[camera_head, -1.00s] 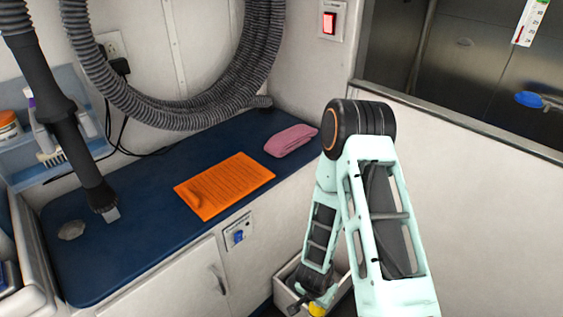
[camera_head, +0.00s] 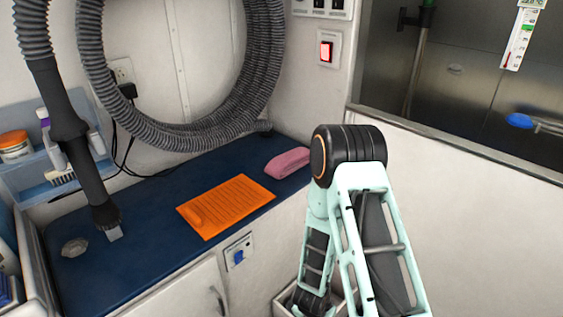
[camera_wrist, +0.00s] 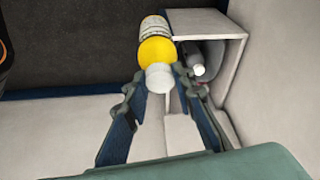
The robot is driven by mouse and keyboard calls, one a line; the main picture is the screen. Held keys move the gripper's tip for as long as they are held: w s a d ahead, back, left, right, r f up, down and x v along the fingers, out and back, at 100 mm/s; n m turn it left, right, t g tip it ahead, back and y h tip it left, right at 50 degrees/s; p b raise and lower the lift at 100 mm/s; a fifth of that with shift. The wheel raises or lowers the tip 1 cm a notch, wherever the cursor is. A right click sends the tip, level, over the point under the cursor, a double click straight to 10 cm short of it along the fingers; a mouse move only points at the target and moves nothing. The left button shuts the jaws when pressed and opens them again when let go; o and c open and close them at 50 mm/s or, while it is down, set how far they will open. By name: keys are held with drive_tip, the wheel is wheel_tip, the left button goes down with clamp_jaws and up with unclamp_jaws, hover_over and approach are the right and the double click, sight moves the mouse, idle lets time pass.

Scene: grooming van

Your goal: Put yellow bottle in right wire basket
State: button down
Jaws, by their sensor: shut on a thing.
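In the wrist view the yellow bottle (camera_wrist: 157,50) has a yellow shoulder, a white cap and a pale label. My gripper (camera_wrist: 159,80) is shut on it near its cap end, one finger on each side. The bottle does not show in the head view, where my gripper is low in the picture beside the pale bin and mostly cut off. I see no wire basket in either view.
A pale open bin (camera_head: 286,299) stands below the counter; in the wrist view a pale box (camera_wrist: 209,24) holds a dark bottle with a white cap (camera_wrist: 198,70). The blue counter (camera_head: 140,262) carries an orange mat (camera_head: 228,204) and a pink folded cloth (camera_head: 288,162).

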drive_tip(key=w+a+r+n+b, duration=0.1)
drive_tip(key=w+a+r+n, duration=0.1)
drive_tip(key=w+r, duration=0.4)
drive_tip(key=w+a+r+n+b, duration=0.1)
drive_tip(key=w+r+n, duration=0.15)
drive_tip(key=r, duration=0.65)
drive_tip(key=s+d+r+n+p, duration=0.1)
drive_tip(key=d+r+p, duration=0.2)
drive_tip(key=r+p, duration=1.2)
drive_tip(key=s+d+r+n+y+p, duration=0.1)
drive_tip(key=s+d+r+p, duration=0.1)
drive_tip(key=r+p, duration=1.2)
wheel_tip(320, 180, up, 9)
drive_tip(key=shift+s+d+f+y+p, duration=0.1)
drive_tip(key=shift+s+d+y+p, duration=0.1)
drive_tip(key=shift+d+y+p, duration=0.25)
